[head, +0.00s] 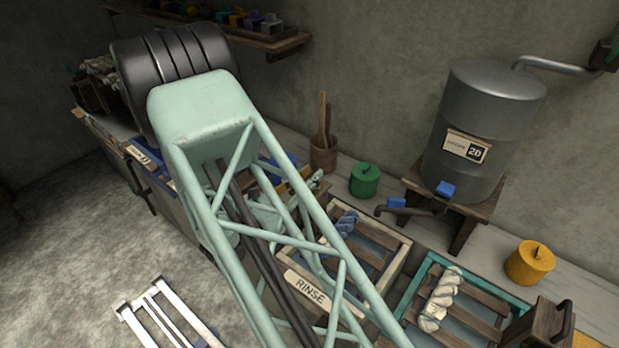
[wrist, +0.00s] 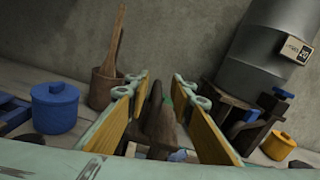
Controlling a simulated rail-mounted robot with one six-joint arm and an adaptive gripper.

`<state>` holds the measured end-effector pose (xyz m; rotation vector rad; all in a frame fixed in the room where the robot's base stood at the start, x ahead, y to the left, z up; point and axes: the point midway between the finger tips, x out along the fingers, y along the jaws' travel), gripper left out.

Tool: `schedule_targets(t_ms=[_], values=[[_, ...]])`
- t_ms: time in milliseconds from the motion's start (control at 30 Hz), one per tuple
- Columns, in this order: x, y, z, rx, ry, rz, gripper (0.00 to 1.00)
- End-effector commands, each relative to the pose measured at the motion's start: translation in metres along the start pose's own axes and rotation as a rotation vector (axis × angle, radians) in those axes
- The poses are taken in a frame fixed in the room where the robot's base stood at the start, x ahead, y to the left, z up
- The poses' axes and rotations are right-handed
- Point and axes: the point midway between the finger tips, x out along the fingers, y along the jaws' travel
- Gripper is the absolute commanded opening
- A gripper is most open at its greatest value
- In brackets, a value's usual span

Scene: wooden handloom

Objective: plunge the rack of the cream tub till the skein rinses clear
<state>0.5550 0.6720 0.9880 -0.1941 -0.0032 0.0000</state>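The cream tub (head: 401,254) with a RINSE label stands in the middle of the head view, partly behind my arm. A blue-grey skein (head: 347,223) lies on its slatted rack. In the wrist view, my gripper (wrist: 163,93) has its two yellow-padded fingers wide apart. A dark brown upright piece (wrist: 160,122), perhaps the rack's handle, shows between them, with a gap at the right finger. Contact is not visible. A bit of the blue-grey skein (wrist: 178,155) shows low between the fingers. My arm hides much of the gripper and the tub's left part in the head view.
A teal tub (head: 409,296) with a white skein (head: 438,300) stands right of the cream tub. Behind are a green pot (head: 364,181), a wooden cup of sticks (head: 323,154) and a metal water drum (head: 486,125) with a tap. A yellow pot (head: 530,263) stands at right.

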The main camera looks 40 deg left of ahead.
Motion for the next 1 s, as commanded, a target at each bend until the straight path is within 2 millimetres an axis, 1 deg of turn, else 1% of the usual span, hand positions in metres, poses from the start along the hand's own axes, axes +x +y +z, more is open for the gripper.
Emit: schedule_targets(t_ms=[333, 567, 767, 1000], values=[[-0.001, 0.001, -0.002, -0.001, 0.002, 0.001, 0.21], [-0.010, 0.001, -0.003, -0.001, 0.002, 0.002, 0.21], [-0.028, 0.001, -0.002, -0.001, 0.002, 0.003, 0.21], [-0.057, 0.001, -0.002, -0.002, 0.002, 0.002, 0.21]])
